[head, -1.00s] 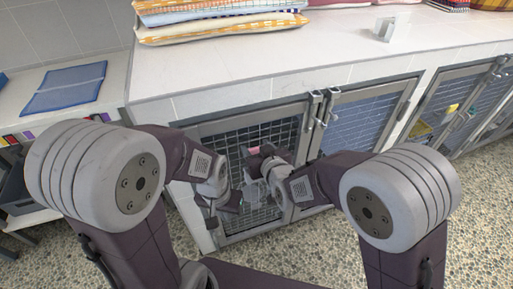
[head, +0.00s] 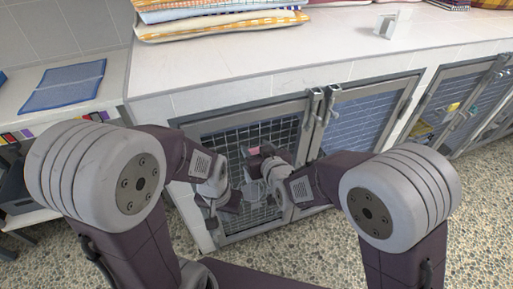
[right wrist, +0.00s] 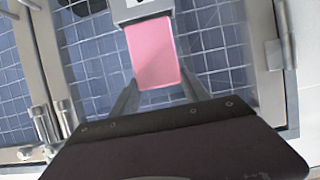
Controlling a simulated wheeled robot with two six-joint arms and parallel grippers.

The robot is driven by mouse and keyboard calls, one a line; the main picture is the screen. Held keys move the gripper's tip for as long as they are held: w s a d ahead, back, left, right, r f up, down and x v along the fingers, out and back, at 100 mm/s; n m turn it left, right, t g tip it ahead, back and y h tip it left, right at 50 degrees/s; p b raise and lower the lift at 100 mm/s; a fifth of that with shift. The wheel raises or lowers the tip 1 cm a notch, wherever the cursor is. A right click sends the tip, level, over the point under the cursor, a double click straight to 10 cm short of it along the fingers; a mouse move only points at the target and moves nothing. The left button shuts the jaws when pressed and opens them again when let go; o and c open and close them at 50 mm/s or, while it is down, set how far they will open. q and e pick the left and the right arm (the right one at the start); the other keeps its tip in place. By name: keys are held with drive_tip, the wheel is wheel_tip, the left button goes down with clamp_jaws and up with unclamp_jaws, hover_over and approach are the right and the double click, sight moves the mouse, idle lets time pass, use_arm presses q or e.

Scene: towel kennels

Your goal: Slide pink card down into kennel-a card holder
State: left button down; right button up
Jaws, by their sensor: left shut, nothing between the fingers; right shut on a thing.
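The pink card (right wrist: 153,55) is between the fingers of my right gripper (right wrist: 158,80) in the right wrist view. The card's far end meets a grey card holder (right wrist: 142,9) at the top of that view; I cannot tell how far it is inside. In the head view my right gripper (head: 257,163) is at the kennel's mesh door, with a small bit of pink beside it. My left gripper (head: 231,207) is lower, in front of the same door, shut and empty. The arms hide most of the holder in the head view.
The mesh kennel door (head: 285,128) has a metal frame and latches near its top right corner. Folded towels (head: 220,25) and a small white stand (head: 385,27) are on the counter above. A blue mat (head: 63,85) lies on the left counter.

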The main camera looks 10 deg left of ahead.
drive_tip(key=shift+f+b, duration=1.9)
drive_tip(key=shift+f, duration=0.35)
drive_tip(key=o, duration=1.4)
drive_tip(key=shift+r, duration=0.1)
drive_tip(key=v, duration=0.9)
